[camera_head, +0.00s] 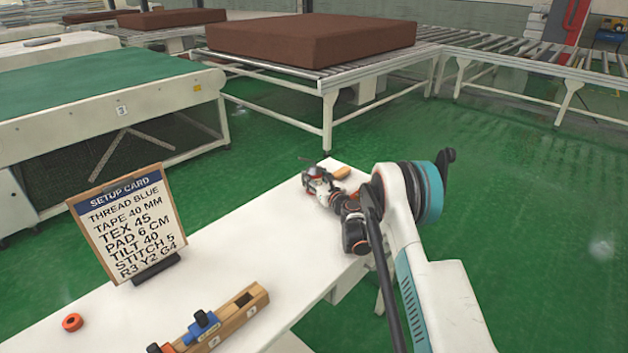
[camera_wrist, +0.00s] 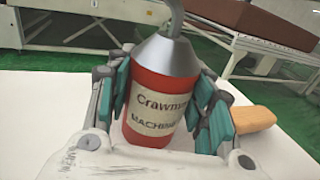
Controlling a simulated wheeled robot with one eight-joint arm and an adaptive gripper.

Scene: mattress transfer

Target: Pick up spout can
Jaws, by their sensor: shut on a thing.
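The spout can (camera_wrist: 160,95) is red with a grey cone top, a bent spout and a cream label reading "Crawn..." and "MACHINE". In the wrist view it stands between the pads of my gripper (camera_wrist: 165,110), which is shut on it from both sides. In the head view my gripper (camera_head: 322,178) is at the far end of the white table (camera_head: 250,230), and the can (camera_head: 315,173) shows there only small and partly hidden.
A tan wooden piece (camera_wrist: 253,118) lies right of the can. A setup card (camera_head: 127,222) stands at the table's left. An orange ring (camera_head: 72,322) and a wooden block with numbered slots (camera_head: 225,320) are nearer. Brown mattresses (camera_head: 310,40) lie on conveyors beyond.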

